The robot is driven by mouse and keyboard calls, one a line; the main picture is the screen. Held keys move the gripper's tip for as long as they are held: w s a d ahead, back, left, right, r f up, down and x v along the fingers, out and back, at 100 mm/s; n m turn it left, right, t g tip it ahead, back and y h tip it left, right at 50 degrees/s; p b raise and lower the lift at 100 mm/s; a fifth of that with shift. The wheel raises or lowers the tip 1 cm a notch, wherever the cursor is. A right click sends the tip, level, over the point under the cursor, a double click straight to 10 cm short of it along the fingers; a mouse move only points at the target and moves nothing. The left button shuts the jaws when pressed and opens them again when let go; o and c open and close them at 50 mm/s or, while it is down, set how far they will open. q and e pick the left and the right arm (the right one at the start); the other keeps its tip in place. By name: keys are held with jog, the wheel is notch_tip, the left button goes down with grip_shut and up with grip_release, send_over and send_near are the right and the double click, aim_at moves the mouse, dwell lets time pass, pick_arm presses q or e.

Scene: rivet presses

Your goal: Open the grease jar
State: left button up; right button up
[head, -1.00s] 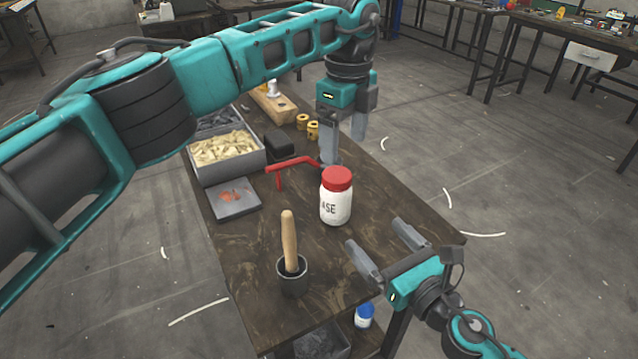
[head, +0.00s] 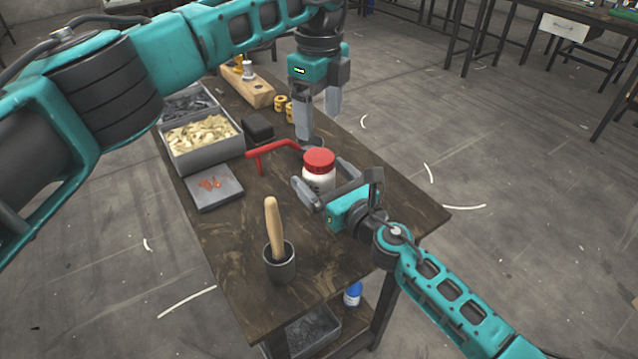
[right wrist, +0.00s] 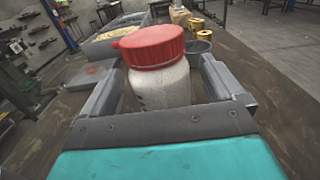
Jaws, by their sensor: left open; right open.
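The grease jar is white with a red lid (head: 319,160) and stands upright on the dark wooden table (head: 225,245). Its white body (right wrist: 163,88) shows in the right wrist view with the lid on it. My right gripper (head: 327,185) is open, low over the table, with one finger on each side of the jar's body. In the right wrist view, gaps show between the fingers and the jar. My left gripper (head: 319,122) is open and empty, fingers pointing down, just behind the jar. In the head view the right gripper hides the jar's lower part.
A red-handled tool (head: 270,149) lies behind-left of the jar. A dark cup (head: 280,265) with a wooden-handled tool (head: 273,225) stands in front. A grey bin of pale pieces (head: 200,155), a grey plate (head: 213,192) and brass parts (head: 281,104) are further left and back.

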jog(key=shift+x, duration=0.8)
